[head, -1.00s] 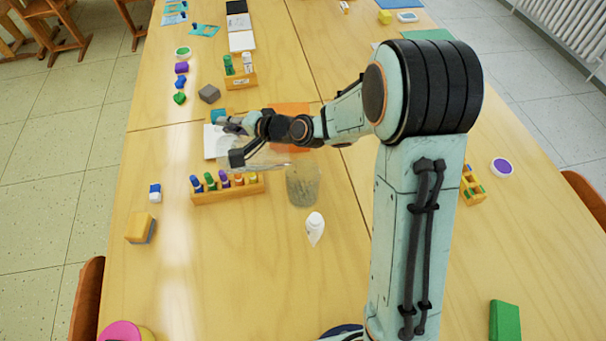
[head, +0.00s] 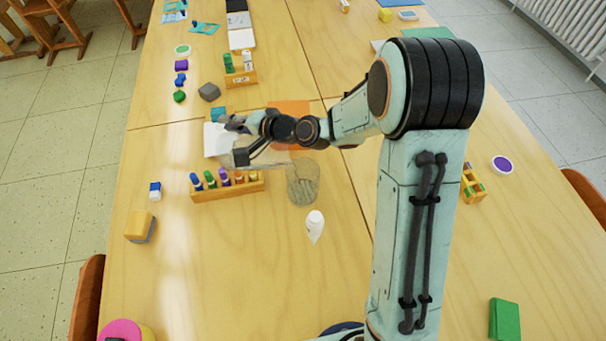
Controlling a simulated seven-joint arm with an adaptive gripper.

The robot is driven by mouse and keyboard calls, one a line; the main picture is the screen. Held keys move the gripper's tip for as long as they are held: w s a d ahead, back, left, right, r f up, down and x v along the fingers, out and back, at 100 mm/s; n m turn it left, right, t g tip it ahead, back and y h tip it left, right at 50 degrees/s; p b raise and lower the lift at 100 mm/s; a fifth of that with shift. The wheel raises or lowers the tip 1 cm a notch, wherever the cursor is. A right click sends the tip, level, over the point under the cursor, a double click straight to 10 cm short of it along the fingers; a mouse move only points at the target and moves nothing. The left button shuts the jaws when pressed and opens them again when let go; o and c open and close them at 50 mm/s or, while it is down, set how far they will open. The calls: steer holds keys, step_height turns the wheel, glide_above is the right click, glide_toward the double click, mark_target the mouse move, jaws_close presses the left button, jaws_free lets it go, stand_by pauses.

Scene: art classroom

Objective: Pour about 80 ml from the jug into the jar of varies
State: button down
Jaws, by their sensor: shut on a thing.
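My gripper (head: 238,142) is shut on a clear jug (head: 268,157), which it holds tilted above the table. The jug is see-through, so its outline, and any liquid in it, are hard to make out. A clear jar (head: 303,186) stands upright on the table, just right of and slightly below the jug in the picture. The jug's right end is close to the jar's mouth. I cannot tell whether they touch or whether a stream is falling. The jar looks greyish-green, but its fill level is unclear.
A wooden rack (head: 228,191) of coloured bottles stands just left of the jar. A white bottle (head: 315,226) is in front of it. Orange paper (head: 290,112) and a white sheet (head: 216,140) lie behind. A yellow block (head: 139,226) is at the left. The front middle of the table is clear.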

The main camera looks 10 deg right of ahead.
steer(key=shift+s+d+r+y+p, duration=0.1)
steer(key=shift+d+r+y+p, duration=0.1)
steer(key=shift+d+p, duration=0.15)
steer(key=shift+s+d+r+y+p, duration=0.1)
steer(key=shift+d+y+p, duration=0.15)
steer(key=shift+d, duration=0.1)
stand_by(0.7)
steer(key=a+h, duration=0.1)
steer(key=a, duration=0.1)
steer(key=w+a+g+h, duration=0.1)
steer(key=shift+a+f+n+h, duration=0.25)
steer(key=shift+a+n+h, duration=0.05)
steer(key=shift+n+h, duration=0.1)
steer(key=shift+w+a+f+g+h, duration=0.25)
steer(key=shift+a+f+g+h, duration=0.2)
steer(key=shift+h, duration=0.4)
steer(key=shift+d, duration=0.1)
steer(key=shift+b, duration=0.3)
stand_by(0.6)
steer(key=shift+w+a+f+n+g+h, duration=0.15)
steer(key=shift+a+f+n+g+h, duration=0.15)
steer(key=shift+a+h, duration=0.3)
steer(key=w+a+f+n+g+h+b, duration=0.2)
steer(key=a+f+h+b, duration=0.1)
steer(key=a+f+h, duration=0.2)
steer(key=shift+a+f+g+h+b, duration=0.15)
steer(key=shift+f+g+h+b, duration=0.2)
steer(key=shift+f+h, duration=0.6)
